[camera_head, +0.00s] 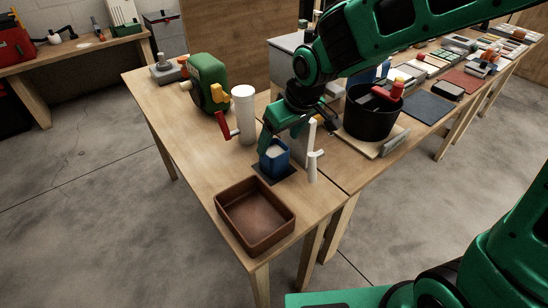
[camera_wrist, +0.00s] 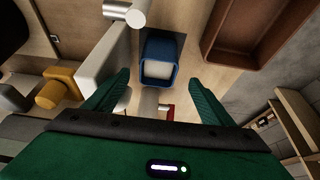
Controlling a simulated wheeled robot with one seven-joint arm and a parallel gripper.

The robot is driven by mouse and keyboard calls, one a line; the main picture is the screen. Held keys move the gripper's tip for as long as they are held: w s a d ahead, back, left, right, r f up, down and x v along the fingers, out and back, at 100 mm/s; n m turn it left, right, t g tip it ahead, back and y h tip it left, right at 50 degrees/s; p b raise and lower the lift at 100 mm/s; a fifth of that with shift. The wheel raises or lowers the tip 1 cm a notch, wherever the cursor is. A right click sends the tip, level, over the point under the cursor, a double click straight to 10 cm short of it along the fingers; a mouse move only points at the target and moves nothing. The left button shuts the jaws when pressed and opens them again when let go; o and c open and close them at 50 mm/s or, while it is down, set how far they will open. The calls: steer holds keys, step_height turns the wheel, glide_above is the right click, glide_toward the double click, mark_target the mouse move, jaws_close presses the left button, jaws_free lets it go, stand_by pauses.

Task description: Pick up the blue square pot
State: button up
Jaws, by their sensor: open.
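The blue square pot (camera_head: 275,157) stands on a small dark mat (camera_head: 290,172) on the wooden table, just behind the brown tray. Its inside is pale. In the wrist view the blue pot (camera_wrist: 158,62) lies ahead of the fingertips, roughly centred between them. My gripper (camera_head: 270,138) is close above the pot in the head view and hides part of it. In the wrist view my gripper (camera_wrist: 160,82) has its two green fingers spread wide, with nothing between them. I cannot tell how far the fingertips are above the rim.
A brown square tray (camera_head: 256,213) is at the near table corner. A white cylinder with a red handle (camera_head: 244,115) stands left of the pot, and a white pipe piece (camera_head: 313,165) stands close on the right. A black bucket (camera_head: 370,118) is farther right.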

mark_target(274, 153)
steer(key=shift+x, duration=4.2)
steer(key=shift+w+d, duration=0.1)
steer(key=shift+d, duration=0.1)
steer(key=shift+c, duration=0.7)
steer(key=c, duration=1)
